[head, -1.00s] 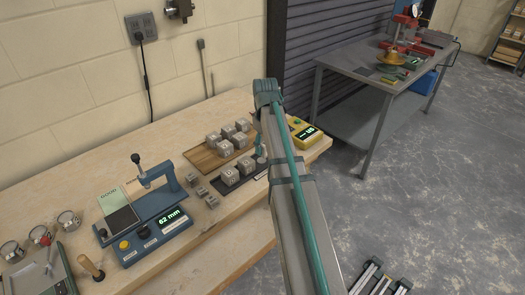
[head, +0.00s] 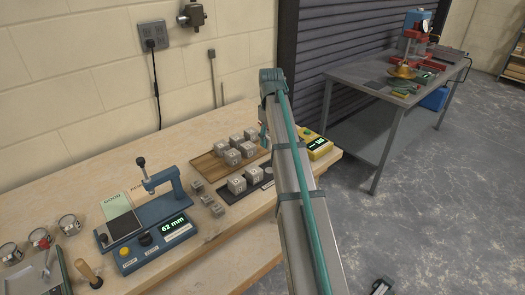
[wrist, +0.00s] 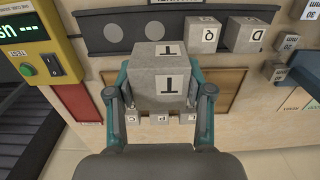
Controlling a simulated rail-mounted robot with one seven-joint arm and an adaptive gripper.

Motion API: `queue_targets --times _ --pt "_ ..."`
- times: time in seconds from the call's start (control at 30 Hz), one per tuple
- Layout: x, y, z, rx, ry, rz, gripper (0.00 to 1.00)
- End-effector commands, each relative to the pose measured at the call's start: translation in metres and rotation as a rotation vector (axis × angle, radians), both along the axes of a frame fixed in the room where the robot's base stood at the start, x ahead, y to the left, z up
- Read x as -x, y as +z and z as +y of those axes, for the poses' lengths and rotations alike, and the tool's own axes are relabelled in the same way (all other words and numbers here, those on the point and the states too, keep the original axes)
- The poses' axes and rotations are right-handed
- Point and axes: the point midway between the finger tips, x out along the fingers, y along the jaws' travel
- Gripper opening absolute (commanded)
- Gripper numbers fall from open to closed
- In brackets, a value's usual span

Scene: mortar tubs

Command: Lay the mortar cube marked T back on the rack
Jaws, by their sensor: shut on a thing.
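The grey mortar cube marked T (wrist: 160,85) is between the two teal fingers of my gripper (wrist: 160,92) in the wrist view, with a T on its top and on one side. My gripper is shut on it, above the brown wooden rack (wrist: 232,88). One teal finger of my gripper (head: 264,137) shows beside the arm. I cannot tell the cube's exact height above the rack.
A dark strip (wrist: 128,36) with round spots carries cubes marked Q (wrist: 207,34) and D (wrist: 250,36). A yellow device (head: 318,147) stands right of the rack. A blue gauge (head: 150,242) and small cubes (head: 207,200) are to the left.

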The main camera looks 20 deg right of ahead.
Motion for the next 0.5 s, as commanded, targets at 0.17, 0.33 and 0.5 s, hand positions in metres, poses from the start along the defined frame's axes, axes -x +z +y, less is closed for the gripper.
queue_targets --times 0.17,0.33,0.5 --pt "-0.029 0.004 -0.009 0.001 -0.003 -0.003 0.05" --pt "-0.054 -0.004 -0.016 0.002 -0.005 -0.007 0.05" --pt "-0.091 -0.019 -0.027 0.002 -0.005 -0.007 0.05"
